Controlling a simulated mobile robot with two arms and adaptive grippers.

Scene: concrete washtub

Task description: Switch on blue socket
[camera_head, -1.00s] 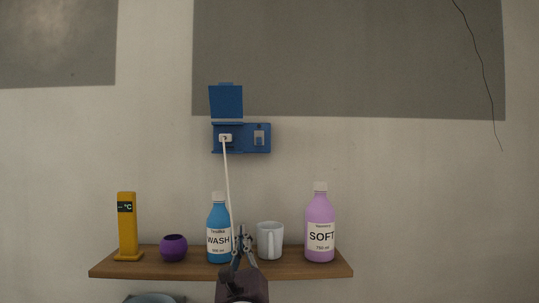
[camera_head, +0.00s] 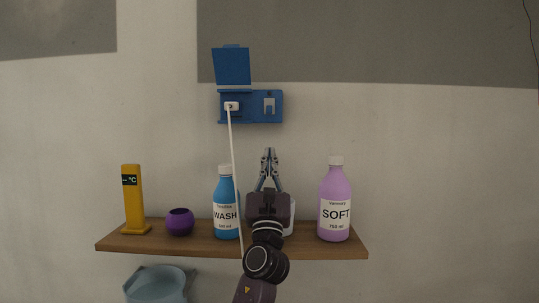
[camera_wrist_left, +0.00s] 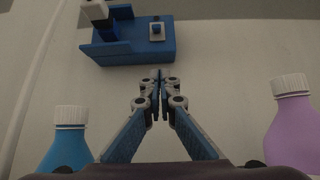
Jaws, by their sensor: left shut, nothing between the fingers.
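The blue socket (camera_head: 252,118) is on the wall above the shelf, its blue lid (camera_head: 231,66) raised. A white plug (camera_head: 231,106) with a hanging white cord sits in its left part. A grey-white switch (camera_head: 269,104) is on its right part; it also shows in the left wrist view (camera_wrist_left: 156,30). My left gripper (camera_head: 269,154) is shut and empty, pointing up, and appears below the switch. In the left wrist view its fingertips (camera_wrist_left: 160,78) show just under the socket's lower edge. I cannot tell the switch's on or off state. My right gripper is out of view.
The wooden shelf (camera_head: 130,243) holds a yellow thermometer (camera_head: 133,205), a purple pot (camera_head: 180,222), a blue WASH bottle (camera_head: 225,205) and a pink SOFT bottle (camera_head: 334,205). A white mug (camera_head: 291,215) is mostly hidden behind my arm. The wall around the socket is clear.

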